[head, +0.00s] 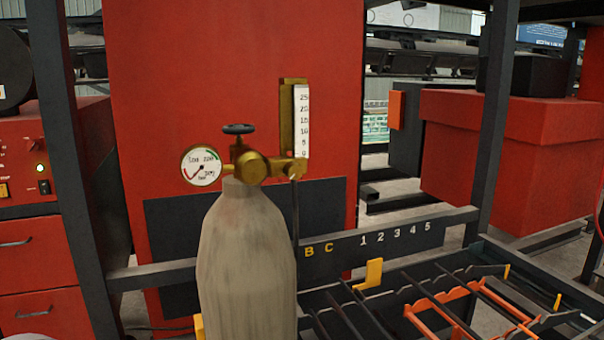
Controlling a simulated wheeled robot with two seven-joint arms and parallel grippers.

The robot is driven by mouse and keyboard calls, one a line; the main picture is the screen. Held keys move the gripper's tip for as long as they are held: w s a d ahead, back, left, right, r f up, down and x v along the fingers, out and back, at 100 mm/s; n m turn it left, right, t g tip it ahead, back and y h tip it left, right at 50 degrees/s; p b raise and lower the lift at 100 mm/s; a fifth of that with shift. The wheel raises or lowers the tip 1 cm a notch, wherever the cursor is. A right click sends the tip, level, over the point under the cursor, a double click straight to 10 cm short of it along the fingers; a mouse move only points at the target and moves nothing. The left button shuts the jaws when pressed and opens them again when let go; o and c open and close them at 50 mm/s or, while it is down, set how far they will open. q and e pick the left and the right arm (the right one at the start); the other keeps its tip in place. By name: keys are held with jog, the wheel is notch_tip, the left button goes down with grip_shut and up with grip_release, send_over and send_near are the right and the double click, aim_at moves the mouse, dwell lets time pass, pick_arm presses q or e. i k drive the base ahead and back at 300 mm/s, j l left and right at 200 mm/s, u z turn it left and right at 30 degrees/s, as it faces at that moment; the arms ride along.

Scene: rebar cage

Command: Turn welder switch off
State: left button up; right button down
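A red machine panel (60,140) stands at the left edge, partly cut off by the frame. A small black switch-like part (44,187) sits just below the light, and an orange part (3,190) shows at the very edge. I cannot tell for sure which of these is the welder switch or what position it is in. Neither of my grippers is in view.
A grey gas cylinder (245,265) with a brass regulator (252,167) and a round gauge (201,166) stands in front. A dark post (68,120) rises beside the panel. A black rack with orange bars (440,310) fills the lower right.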

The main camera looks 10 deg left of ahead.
aim_at(34, 145)
jog(key=u, duration=1.95)
jog(key=j+z, duration=0.15)
jog(key=j, duration=0.5)
jog(key=k+j+z, duration=0.15)
jog(key=j, duration=0.5)
jog(key=j+z, duration=0.15)
jog(key=j, duration=0.5)
jog(key=i+j+z, duration=0.25)
jog(key=j, duration=0.4)
jog(key=i+j+z, duration=0.15)
jog(key=j, duration=0.25)
jog(key=i+j+z, duration=0.25)
jog(key=j, duration=0.5)
jog(key=i, duration=0.1)
